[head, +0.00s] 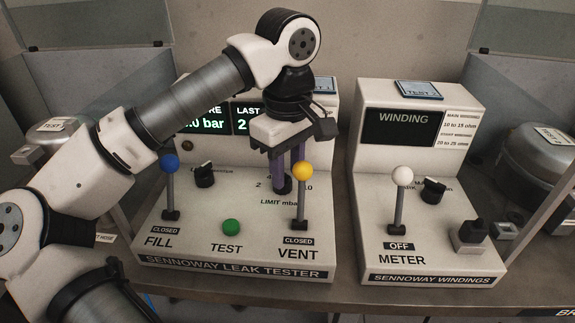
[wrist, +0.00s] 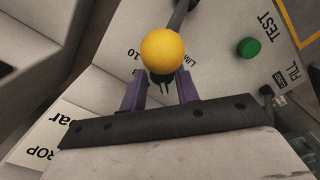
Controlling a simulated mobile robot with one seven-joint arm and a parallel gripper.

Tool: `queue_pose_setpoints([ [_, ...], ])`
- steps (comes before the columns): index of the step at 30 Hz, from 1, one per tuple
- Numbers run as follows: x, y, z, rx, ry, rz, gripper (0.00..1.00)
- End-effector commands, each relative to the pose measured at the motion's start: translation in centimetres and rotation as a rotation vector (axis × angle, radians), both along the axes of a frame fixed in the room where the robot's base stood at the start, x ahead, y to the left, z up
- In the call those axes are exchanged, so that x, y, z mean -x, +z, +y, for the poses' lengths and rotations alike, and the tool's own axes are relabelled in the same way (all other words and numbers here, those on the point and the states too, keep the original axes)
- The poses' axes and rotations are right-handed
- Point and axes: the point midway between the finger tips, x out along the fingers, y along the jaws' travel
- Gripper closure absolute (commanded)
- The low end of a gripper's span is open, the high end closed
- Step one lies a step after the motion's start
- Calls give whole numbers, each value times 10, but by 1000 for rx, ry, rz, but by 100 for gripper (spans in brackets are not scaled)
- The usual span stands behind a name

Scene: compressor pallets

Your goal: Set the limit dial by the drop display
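The leak tester (head: 150,240) stands at the middle left, with LIMIT mbar lettering below its dark limit dial (head: 283,188). My gripper (head: 284,172) points down at this dial, its purple fingers at the dial's sides. In the wrist view the dial (wrist: 164,88) shows dark between the fingers (wrist: 160,88); the yellow vent ball (wrist: 168,50) hides the fingertips, so I cannot tell whether they grip it. The green-lettered LAST display (head: 243,118) reads a figure starting with 2; my arm hides the rest. The dial's pointer is hidden.
The yellow-topped VENT lever (head: 301,205) stands close to the right of my gripper. The blue-topped FILL lever (head: 169,190), another dial (head: 205,176) and the green TEST button (head: 231,227) are to the left. The windings tester (head: 430,260) stands on the right.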

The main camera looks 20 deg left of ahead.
Motion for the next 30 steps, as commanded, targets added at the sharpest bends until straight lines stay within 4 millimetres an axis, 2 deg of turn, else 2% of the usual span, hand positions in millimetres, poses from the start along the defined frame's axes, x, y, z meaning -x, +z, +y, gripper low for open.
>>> queue_pose_setpoints([
  [8, 0, 3, 0, 1, 0, 1, 69],
  [13, 0, 18, 0, 1, -1, 0, 69],
  [17, 0, 38, 0, 1, -1, 0, 69],
  [30, 0, 121, 0, 1, 0, 0, 69],
])
